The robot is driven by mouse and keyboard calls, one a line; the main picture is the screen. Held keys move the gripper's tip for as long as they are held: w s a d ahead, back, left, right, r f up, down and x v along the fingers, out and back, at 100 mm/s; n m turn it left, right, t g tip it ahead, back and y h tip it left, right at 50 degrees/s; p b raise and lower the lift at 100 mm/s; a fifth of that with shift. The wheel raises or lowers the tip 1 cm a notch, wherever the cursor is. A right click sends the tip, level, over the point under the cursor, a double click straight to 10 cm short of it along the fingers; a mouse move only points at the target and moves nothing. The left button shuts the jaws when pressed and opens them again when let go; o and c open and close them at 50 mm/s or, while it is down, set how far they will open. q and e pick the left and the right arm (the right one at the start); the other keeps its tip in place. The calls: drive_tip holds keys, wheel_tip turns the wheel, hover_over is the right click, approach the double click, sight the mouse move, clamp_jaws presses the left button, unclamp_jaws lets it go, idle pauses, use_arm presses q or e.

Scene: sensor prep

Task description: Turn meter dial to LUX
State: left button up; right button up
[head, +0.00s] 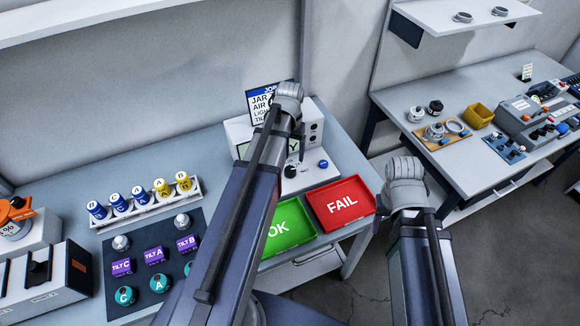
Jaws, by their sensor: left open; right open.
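A light-grey instrument (330,140) with a partly hidden green display stands at the back of the left table. A dark knob (290,171) and a blue knob (323,164) are on its sloped front. Their small markings are too small to read, so I cannot tell the dial setting. My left gripper (288,92) is above the instrument's top in the picture, open and seemingly empty; its arm covers the left part of the instrument. My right gripper (404,165) is open and empty, right of the table edge and apart from the instrument.
A job card (262,103) stands behind the instrument. A green OK tray (291,229) and red FAIL tray (341,202) lie in front. A jar rack (146,208) and dark sensor board (190,260) are left. A second bench (470,160) with instruments stands right.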

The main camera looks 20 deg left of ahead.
sight(290, 170)
use_arm(q)
drive_tip(key=shift+f, duration=0.1)
wheel_tip(290, 170, down, 8)
drive_tip(key=b, duration=0.8)
drive_tip(key=shift+r, duration=0.2)
clamp_jaws()
